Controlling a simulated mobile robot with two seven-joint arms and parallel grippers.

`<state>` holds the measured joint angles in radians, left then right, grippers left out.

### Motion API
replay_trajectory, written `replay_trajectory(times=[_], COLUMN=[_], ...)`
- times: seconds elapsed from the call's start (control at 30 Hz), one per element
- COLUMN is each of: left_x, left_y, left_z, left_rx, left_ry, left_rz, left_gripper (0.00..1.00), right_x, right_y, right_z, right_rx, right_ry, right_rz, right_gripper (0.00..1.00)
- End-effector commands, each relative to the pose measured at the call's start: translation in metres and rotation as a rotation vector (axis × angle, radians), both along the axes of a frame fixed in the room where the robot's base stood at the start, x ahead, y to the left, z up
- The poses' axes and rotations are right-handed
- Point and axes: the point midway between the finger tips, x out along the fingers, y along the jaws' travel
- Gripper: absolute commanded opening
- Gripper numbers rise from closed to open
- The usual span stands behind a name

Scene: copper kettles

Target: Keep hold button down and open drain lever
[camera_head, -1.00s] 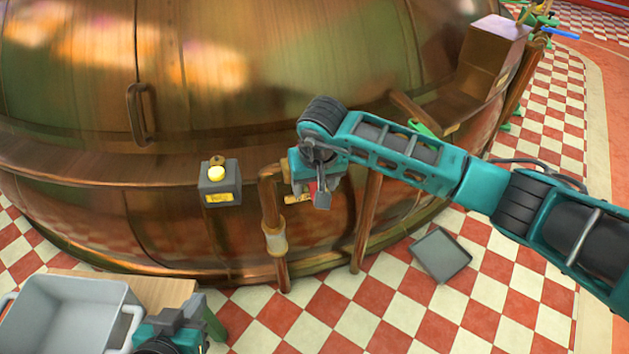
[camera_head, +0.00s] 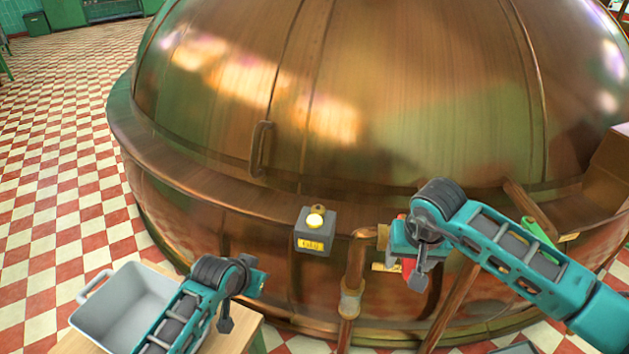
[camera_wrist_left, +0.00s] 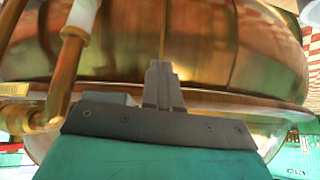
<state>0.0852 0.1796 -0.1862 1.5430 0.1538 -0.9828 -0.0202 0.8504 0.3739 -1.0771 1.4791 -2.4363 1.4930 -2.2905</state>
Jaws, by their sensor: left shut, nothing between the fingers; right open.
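The red drain lever (camera_head: 408,266) shows only in part at the pipe's end, largely covered by my right gripper (camera_head: 418,281). My right gripper is open, with its fingers pointing down at the lever; I cannot tell whether they touch it. My left gripper (camera_head: 226,320) is shut and empty, apart from the button, lower and to its left. Its closed fingers also show in the left wrist view (camera_wrist_left: 160,84), before the copper wall.
A grey tub (camera_head: 125,312) stands on a wooden table (camera_head: 243,335) beside my left arm. A copper pipe (camera_head: 355,275) with a pale collar runs down between button and lever. A handle (camera_head: 261,149) sits on the kettle above. Checkered floor (camera_head: 60,190) is clear at left.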

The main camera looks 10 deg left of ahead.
Motion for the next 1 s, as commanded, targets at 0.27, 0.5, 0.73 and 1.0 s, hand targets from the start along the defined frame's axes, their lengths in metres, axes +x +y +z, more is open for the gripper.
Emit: replay_trajectory(times=[0.27, 0.5, 0.73, 1.0], left_x=[0.070, 0.112, 0.128, 0.129], left_y=[0.021, -0.020, -0.081, -0.108], left_z=[0.039, 0.097, 0.157, 0.181], left_rx=[0.016, -0.003, 0.019, 0.047], left_ry=[0.150, 0.280, 0.373, 0.413], left_rz=[0.053, 0.030, -0.035, -0.065], left_gripper=[0.00, 0.00, 0.00, 0.00], right_x=[0.000, 0.000, 0.000, 0.000], right_y=[0.000, 0.000, 0.000, 0.000], right_z=[0.000, 0.000, 0.000, 0.000], right_rx=[0.000, 0.000, 0.000, 0.000], right_ry=[0.000, 0.000, 0.000, 0.000], right_rz=[0.000, 0.000, 0.000, 0.000], right_gripper=[0.64, 0.64, 0.64, 0.64])
